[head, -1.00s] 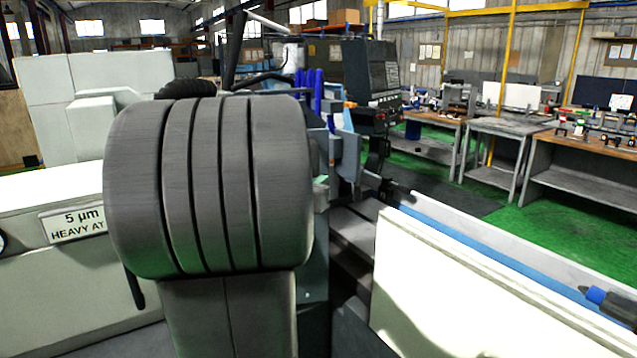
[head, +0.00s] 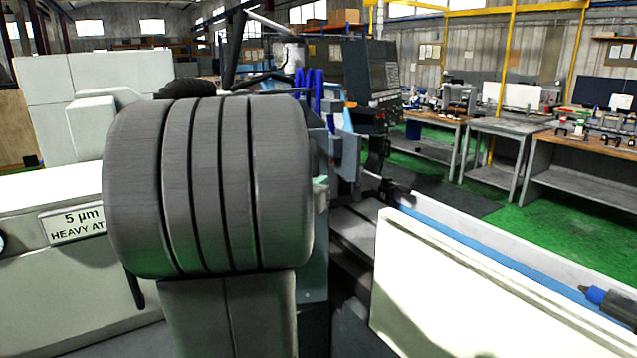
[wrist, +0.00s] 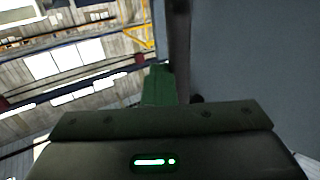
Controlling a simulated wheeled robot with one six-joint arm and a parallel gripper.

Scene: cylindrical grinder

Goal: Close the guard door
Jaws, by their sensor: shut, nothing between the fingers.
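A cream-white panel (head: 480,290) stands at the lower right of the head view, beside the machine's dark inner channel; I cannot tell if it is the guard door. In the wrist view, a large plain grey-blue panel (wrist: 260,60) with a dark edge fills the right side, close to my gripper. My gripper (wrist: 158,85) shows there as greenish fingers beyond its dark body. The fingers are shut and empty, near the panel's edge; contact cannot be made out. A handle is not clearly visible. The head view does not clearly show my gripper.
Blue-grey machine parts (head: 345,155) and a dark control cabinet (head: 370,75) stand behind. A blue-tipped tool (head: 605,303) is at the right edge. Workbenches (head: 500,128) stand beyond open green floor (head: 560,220).

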